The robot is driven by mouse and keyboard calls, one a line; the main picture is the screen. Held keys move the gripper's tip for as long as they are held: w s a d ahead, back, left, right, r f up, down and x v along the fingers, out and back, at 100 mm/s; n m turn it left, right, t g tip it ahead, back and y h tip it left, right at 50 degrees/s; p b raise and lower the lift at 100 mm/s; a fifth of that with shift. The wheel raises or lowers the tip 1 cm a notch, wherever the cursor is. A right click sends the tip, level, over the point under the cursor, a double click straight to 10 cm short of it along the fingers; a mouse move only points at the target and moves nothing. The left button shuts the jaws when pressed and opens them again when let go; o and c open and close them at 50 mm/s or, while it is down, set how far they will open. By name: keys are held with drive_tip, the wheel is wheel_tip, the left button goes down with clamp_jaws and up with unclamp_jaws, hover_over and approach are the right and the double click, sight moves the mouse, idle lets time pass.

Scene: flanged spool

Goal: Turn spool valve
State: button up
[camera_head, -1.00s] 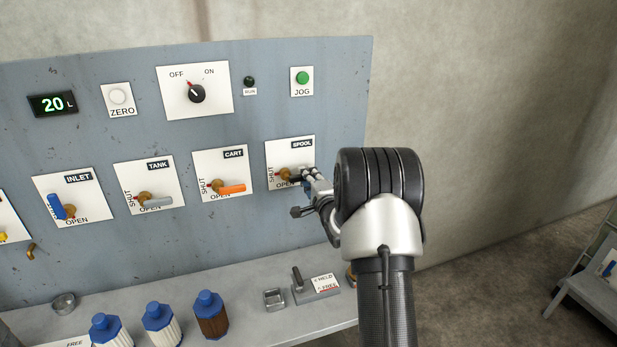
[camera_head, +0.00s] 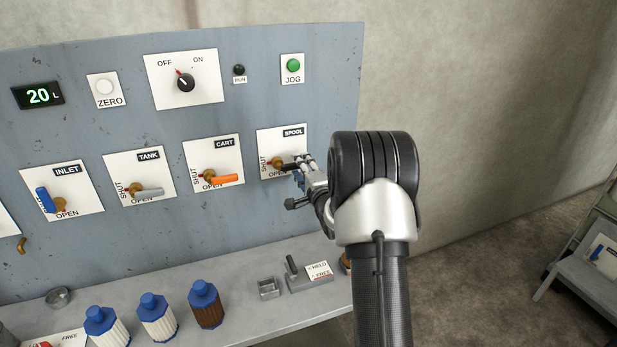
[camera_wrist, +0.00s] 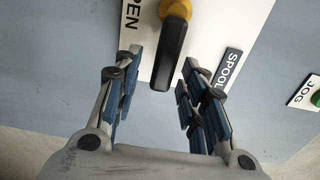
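The spool valve is a brass body with a black lever (camera_wrist: 170,55) on a white plate labelled SPOOL, with SHUT and OPEN marks. In the head view the lever (camera_head: 289,166) points right, toward the OPEN side, and its end is partly hidden by my gripper (camera_head: 305,170). In the wrist view my gripper (camera_wrist: 158,88) is open. Its two blue-padded fingers stand on either side of the lever's free end, with a visible gap on both sides. The brass hub (camera_wrist: 177,8) is at the top edge.
To the left are the CART valve with an orange lever (camera_head: 222,179), the TANK valve with a grey lever (camera_head: 148,192) and the INLET valve with a blue lever (camera_head: 46,200). Below, a shelf (camera_head: 240,310) holds bottles and a HELD/FREE lever (camera_head: 292,268). The JOG button (camera_head: 293,66) is above.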

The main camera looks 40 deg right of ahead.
drive_tip(key=v, duration=1)
drive_tip(key=shift+s, duration=0.35)
drive_tip(key=shift+a+r, duration=0.1)
drive_tip(key=s+a+r+n+g+y, duration=0.1)
drive_tip(key=s+a+r+n+g, duration=0.2)
drive_tip(key=a+n, duration=0.3)
drive_tip(key=s+a+r+n+g, duration=0.2)
drive_tip(key=a+r+n+g, duration=0.15)
drive_tip(key=a, duration=0.45)
drive_tip(key=s+a+n+g+y, duration=0.1)
drive_tip(key=s+a+n, duration=0.3)
drive_tip(key=s, duration=0.4)
drive_tip(key=s+a+f+n+g+y, duration=0.1)
drive_tip(key=s+a+n+g, duration=0.2)
drive_tip(key=s+a, duration=0.4)
drive_tip(key=s+a+f+n+g+y, duration=0.1)
drive_tip(key=s+a+n, duration=0.4)
drive_tip(key=s, duration=0.6)
drive_tip(key=shift+a+g+y, duration=0.3)
drive_tip(key=shift+g+y, duration=0.2)
drive_tip(key=shift+g, duration=0.05)
drive_tip(key=shift+s, duration=0.1)
